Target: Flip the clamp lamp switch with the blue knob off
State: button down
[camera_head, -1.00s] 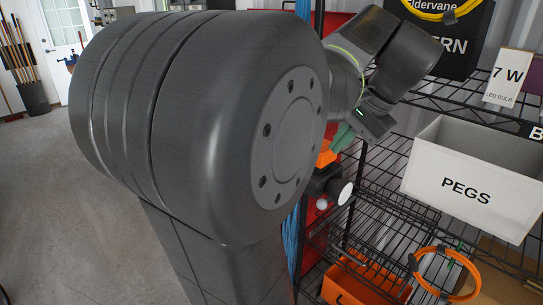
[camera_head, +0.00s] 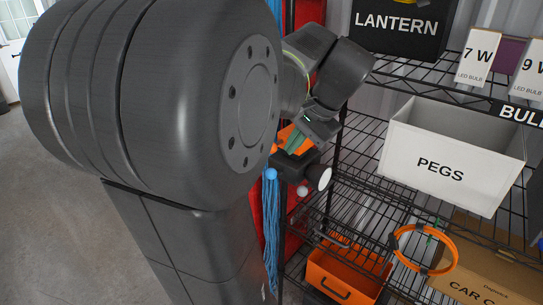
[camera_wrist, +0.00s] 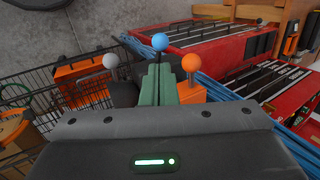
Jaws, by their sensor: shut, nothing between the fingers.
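The blue knob (camera_head: 271,174) shows beside my arm in the head view. In the wrist view the blue knob (camera_wrist: 160,41) appears just beyond my fingertips; I cannot tell if they touch it. A grey-white knob (camera_wrist: 111,61) is to its left and an orange knob (camera_wrist: 190,62) to its right. The dark clamp lamp with a white face (camera_head: 319,177) sits below my gripper in the head view. My gripper (camera_head: 292,148), with green fingers, is shut and empty; it also shows in the wrist view (camera_wrist: 158,70). The switch bases are mostly hidden behind my fingers.
A black wire shelf stands to the right, with a white PEGS bin (camera_head: 440,168), an orange crate (camera_head: 345,275) and an orange ring (camera_head: 424,250). Blue cords (camera_head: 271,230) hang beside a red surface. Red cases (camera_wrist: 200,38) show in the wrist view.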

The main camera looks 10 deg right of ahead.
aim_at(275, 171)
jog(key=x, duration=0.7)
jog(key=shift+w+a+f+p, duration=0.1)
jog(key=shift+a+f+p, duration=0.05)
jog(key=shift+f+p, duration=0.2)
jog(key=shift+f+b, duration=0.15)
jog(key=shift+b, duration=0.15)
